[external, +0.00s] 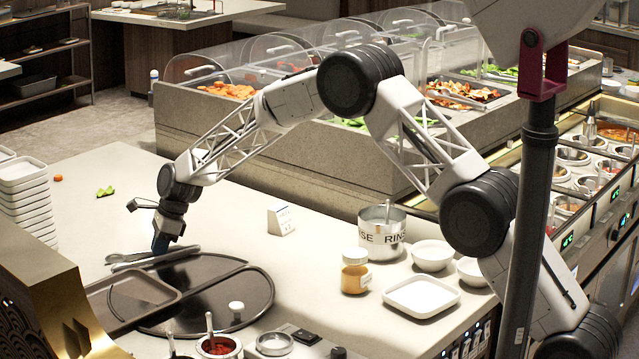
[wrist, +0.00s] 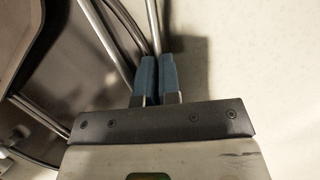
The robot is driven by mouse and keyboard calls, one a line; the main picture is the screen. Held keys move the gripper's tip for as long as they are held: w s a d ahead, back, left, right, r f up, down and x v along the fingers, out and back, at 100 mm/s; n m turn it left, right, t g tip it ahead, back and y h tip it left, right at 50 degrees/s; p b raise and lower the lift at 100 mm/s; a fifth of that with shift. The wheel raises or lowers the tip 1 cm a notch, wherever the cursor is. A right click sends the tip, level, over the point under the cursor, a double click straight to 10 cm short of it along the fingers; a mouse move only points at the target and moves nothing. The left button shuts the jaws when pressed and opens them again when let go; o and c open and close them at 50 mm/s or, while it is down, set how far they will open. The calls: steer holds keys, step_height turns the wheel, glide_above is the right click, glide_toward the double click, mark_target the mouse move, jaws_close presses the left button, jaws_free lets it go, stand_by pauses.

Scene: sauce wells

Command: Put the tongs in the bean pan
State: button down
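The tongs (external: 150,258) are silver and lie near the back edge of the round dark double pan (external: 262,292) on the counter. My gripper (external: 160,246) points down at them. In the wrist view its blue fingers (wrist: 157,80) are nearly together, and one thin metal arm of the tongs (wrist: 153,25) runs in between them. Another metal rod passes just left of the fingers. The fingers hide the exact contact. I cannot tell which pan is the bean pan; several food wells (external: 572,156) line the right counter.
A grey rectangular tray (external: 172,296) overlaps the pan's left side. A steel rinse pot (external: 382,238), an orange jar (external: 355,272), white bowls (external: 432,256) and a white square plate (external: 420,297) stand to the right. Stacked white dishes (external: 25,190) are at far left. The middle counter is mostly clear.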

steer(key=shift+r, duration=0.15)
steer(key=shift+r, duration=1.75)
steer(key=s+d, duration=0.3)
steer(key=d, duration=0.1)
steer(key=s+d+r, duration=0.1)
steer(key=s+d, duration=0.6)
steer(key=d, duration=0.1)
steer(key=shift+s+d+r, duration=0.15)
steer(key=w+d+r+n+g+h, duration=0.1)
steer(key=w+d+r+n, duration=0.3)
steer(key=w+d+r, duration=0.6)
steer(key=w+d+r+n+g+h, duration=0.1)
steer(key=w+d+r+n, duration=0.35)
steer(key=d, duration=0.95)
steer(key=w+d+r+n+g+h, duration=0.1)
steer(key=w+d+r+n, duration=0.3)
steer(key=w+d+r, duration=0.6)
steer(key=w+d+f+n, duration=0.1)
steer(key=d+f, duration=0.2)
steer(key=d, duration=1.6)
steer(key=w+d+f+n+h, duration=0.1)
steer(key=d+f, duration=0.2)
steer(key=d, duration=1.6)
steer(key=shift+w, duration=0.35)
